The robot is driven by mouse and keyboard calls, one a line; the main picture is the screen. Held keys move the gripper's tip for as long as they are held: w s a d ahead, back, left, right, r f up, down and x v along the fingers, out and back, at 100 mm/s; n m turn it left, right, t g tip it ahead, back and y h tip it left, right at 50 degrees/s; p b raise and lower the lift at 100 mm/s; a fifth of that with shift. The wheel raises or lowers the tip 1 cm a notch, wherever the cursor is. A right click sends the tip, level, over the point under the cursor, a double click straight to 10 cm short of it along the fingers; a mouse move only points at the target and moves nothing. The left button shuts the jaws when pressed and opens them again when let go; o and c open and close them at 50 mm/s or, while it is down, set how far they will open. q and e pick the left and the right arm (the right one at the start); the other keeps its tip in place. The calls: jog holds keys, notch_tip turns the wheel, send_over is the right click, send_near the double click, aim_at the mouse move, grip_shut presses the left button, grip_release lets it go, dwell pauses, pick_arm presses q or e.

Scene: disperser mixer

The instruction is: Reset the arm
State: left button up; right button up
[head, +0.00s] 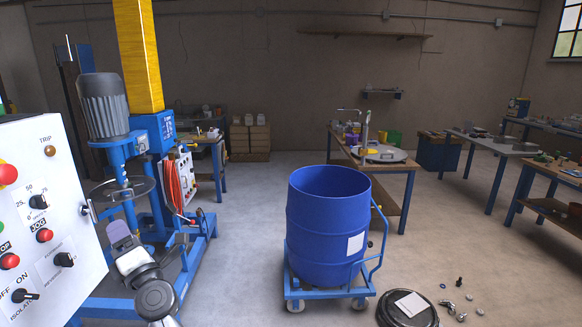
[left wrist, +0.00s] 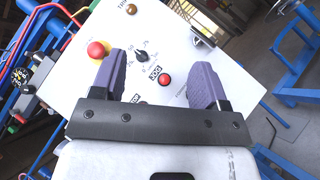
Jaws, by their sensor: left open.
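My left gripper (head: 116,232) is in front of the right edge of the white control panel (head: 60,215) in the head view. In the left wrist view the left gripper (left wrist: 157,78) has its two purple fingers spread apart with nothing between them. Behind them is the panel face, with a red JOG button (left wrist: 165,80) showing between the fingers. A red mushroom button (left wrist: 98,50) is to the left of the left finger. A selector knob (left wrist: 141,57) shows between the fingers. I cannot tell how far the fingertips are from the panel. My right gripper is not in view.
A blue drum (head: 325,235) stands on a wheeled blue cart (head: 330,292) in mid-floor. The blue mixer with its yellow column (head: 138,55) stands behind my left arm. A black lid (head: 408,309) and small parts lie on the floor at right. Workbenches (head: 385,165) stand farther back.

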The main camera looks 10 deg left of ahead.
pick_arm(q)
jog(key=s+d+r+m+t+h, duration=0.1)
jog(key=d+r+m+t+h, duration=0.25)
jog(key=d+m+h, duration=0.6)
jog(key=d+r+m+t+h, duration=0.2)
jog(key=d+m+t+h, duration=0.2)
jog(key=m+h, duration=0.95)
jog(key=s+d+f+m+g+y, duration=0.1)
jog(key=s+d+f+m+g, duration=0.2)
jog(key=s+f, duration=0.6)
jog(key=s+d+f+m+g+y, duration=0.15)
jog(key=s+f+m+g, duration=0.35)
jog(key=f, duration=0.8)
jog(key=s+d+f+m+g+y, duration=0.1)
jog(key=s+d+f+m+g, duration=0.2)
jog(key=s+f, duration=0.6)
jog(key=s+f+g, duration=0.6)
jog(key=s+f, duration=0.9)
jog(key=s, duration=0.1)
notch_tip(320, 180, up, 32)
jog(key=s+p, duration=0.1)
jog(key=p, duration=3.1)
jog(key=shift+p, duration=0.35)
